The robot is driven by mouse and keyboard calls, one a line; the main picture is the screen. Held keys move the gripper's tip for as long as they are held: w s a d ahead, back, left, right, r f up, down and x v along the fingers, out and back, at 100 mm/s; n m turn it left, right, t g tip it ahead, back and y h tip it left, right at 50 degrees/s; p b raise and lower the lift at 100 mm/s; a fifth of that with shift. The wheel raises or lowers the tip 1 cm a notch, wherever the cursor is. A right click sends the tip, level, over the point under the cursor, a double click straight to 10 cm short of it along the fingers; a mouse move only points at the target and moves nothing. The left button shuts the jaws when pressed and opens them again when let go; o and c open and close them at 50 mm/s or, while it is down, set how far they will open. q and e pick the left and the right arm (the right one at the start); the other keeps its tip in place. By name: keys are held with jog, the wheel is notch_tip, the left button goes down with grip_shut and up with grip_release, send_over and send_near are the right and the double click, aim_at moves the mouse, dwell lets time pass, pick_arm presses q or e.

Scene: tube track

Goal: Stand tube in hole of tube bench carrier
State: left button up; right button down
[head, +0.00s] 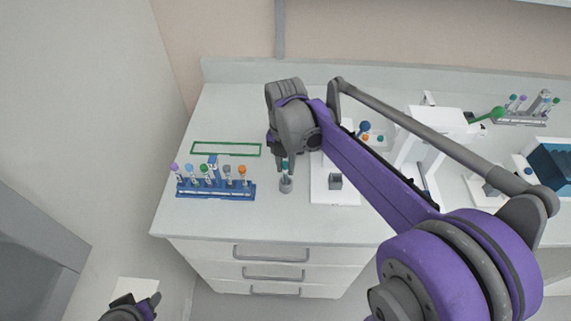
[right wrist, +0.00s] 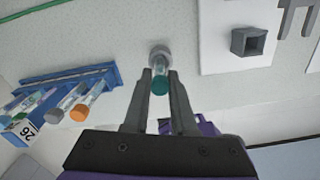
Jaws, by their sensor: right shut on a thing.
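A tube with a teal cap (right wrist: 159,86) is between the fingers of my right gripper (right wrist: 160,100), which is shut on it. In the head view my right gripper (head: 284,165) points down at the bench, with the tube upright below it. A small round grey carrier (head: 286,186) stands on the bench right under the tube; it also shows in the right wrist view (right wrist: 160,54). The tube's lower end meets the carrier's top in both views; I cannot tell how deep it sits. My left gripper (head: 138,301) is at the bottom left, open and empty, away from the bench.
A blue rack (head: 215,188) with several capped tubes stands left of the carrier. A green outlined rectangle (head: 226,143) lies behind it. A white board (head: 331,190) with a square grey holder (head: 335,182) is close on the right. Another tube rack (head: 520,116) is at the far right.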

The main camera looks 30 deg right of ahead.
jog(key=shift+f, duration=0.2)
jog(key=shift+s+f, duration=0.1)
jog(key=shift+f, duration=0.15)
jog(key=c, duration=0.7)
grip_release()
jog(key=shift+o, duration=0.2)
jog(key=shift+r, duration=0.1)
notch_tip(320, 180, up, 11)
jog(key=shift+f, duration=0.15)
